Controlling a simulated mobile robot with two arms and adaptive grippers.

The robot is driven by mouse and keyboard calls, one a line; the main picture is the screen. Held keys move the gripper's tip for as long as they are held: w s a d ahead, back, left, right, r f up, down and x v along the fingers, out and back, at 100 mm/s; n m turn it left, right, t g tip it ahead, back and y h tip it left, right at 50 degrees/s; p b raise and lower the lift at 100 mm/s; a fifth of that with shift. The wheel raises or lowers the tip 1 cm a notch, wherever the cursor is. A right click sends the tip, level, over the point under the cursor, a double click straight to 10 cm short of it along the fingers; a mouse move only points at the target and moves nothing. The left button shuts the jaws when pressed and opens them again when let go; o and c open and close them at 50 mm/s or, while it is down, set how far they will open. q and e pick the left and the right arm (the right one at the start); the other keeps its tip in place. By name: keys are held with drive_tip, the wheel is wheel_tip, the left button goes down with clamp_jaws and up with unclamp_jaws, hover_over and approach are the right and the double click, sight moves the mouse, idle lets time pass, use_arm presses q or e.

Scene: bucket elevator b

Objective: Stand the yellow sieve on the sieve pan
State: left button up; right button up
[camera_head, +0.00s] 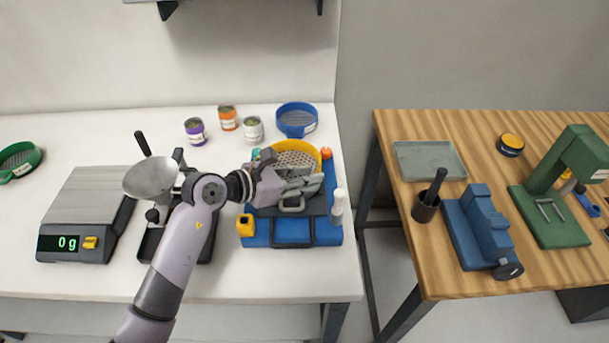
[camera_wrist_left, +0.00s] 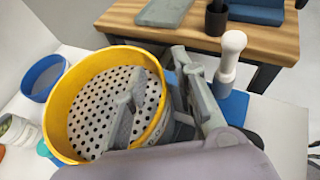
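The yellow sieve (camera_head: 309,147), with a perforated grey bottom, is at the back of the blue machine (camera_head: 282,236) on the white table. It also shows in the left wrist view (camera_wrist_left: 57,125). My left gripper (camera_head: 300,188) is at the sieve's near side. In the left wrist view its fingers (camera_wrist_left: 160,85) are spread apart, one inside the sieve over the perforated bottom and one outside the wall. I see no firm closing on the wall. What lies under the sieve is hidden, and I cannot make out the sieve pan. My right gripper is not in view.
A white-topped post (camera_head: 338,205) stands close right of the gripper. A blue sieve (camera_head: 297,118) and several cans (camera_head: 254,130) are behind. A metal funnel (camera_head: 150,180) and a scale (camera_head: 88,205) stand left. A gap separates the wooden table (camera_head: 400,225).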

use_arm(q)
drive_tip(key=shift+r, duration=0.25)
drive_tip(key=shift+r+p, duration=0.45)
drive_tip(key=shift+p, duration=0.1)
drive_tip(key=b+v, duration=0.3)
drive_tip(key=v, duration=0.9)
drive_tip(key=shift+f, duration=0.1)
